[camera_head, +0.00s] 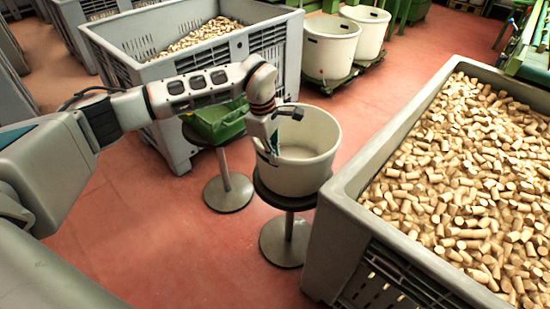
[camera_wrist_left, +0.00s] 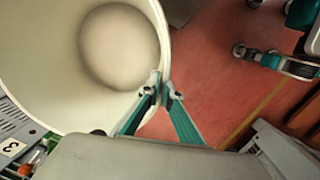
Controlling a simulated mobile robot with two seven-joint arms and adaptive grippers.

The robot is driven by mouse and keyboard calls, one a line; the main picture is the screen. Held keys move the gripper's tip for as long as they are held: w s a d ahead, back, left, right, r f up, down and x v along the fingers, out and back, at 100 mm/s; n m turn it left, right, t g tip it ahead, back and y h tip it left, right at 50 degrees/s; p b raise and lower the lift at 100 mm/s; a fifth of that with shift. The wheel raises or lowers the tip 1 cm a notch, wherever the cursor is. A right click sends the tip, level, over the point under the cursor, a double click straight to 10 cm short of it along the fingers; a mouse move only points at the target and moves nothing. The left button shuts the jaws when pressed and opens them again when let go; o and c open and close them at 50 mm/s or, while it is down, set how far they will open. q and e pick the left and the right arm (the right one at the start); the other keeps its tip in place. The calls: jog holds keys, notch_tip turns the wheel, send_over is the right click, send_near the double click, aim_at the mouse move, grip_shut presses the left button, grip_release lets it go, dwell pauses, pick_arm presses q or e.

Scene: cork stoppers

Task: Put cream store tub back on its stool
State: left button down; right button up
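The cream store tub (camera_head: 310,178) is upright and open at the top, over a round dark stool (camera_head: 287,238) in the middle of the head view. The stool's dark top edge shows just under the tub; I cannot tell whether a small gap lies between. My left gripper (camera_head: 271,150) is at the near-left rim in the head view. In the left wrist view the gripper (camera_wrist_left: 162,88) has its teal fingers close together on either side of the tub's rim (camera_wrist_left: 163,35), pinching the wall. The tub looks empty inside. My right gripper is not in view.
A green tub (camera_head: 222,122) sits on another stool (camera_head: 228,192) just behind-left. A large grey crate of corks (camera_head: 345,225) stands close on the right, another grey crate (camera_head: 165,110) behind. Two cream tubs (camera_head: 330,50) stand at the back. Red floor in front is clear.

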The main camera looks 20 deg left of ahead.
pick_arm(q)
jog(key=shift+f, duration=0.55)
jog(key=shift+r, duration=0.15)
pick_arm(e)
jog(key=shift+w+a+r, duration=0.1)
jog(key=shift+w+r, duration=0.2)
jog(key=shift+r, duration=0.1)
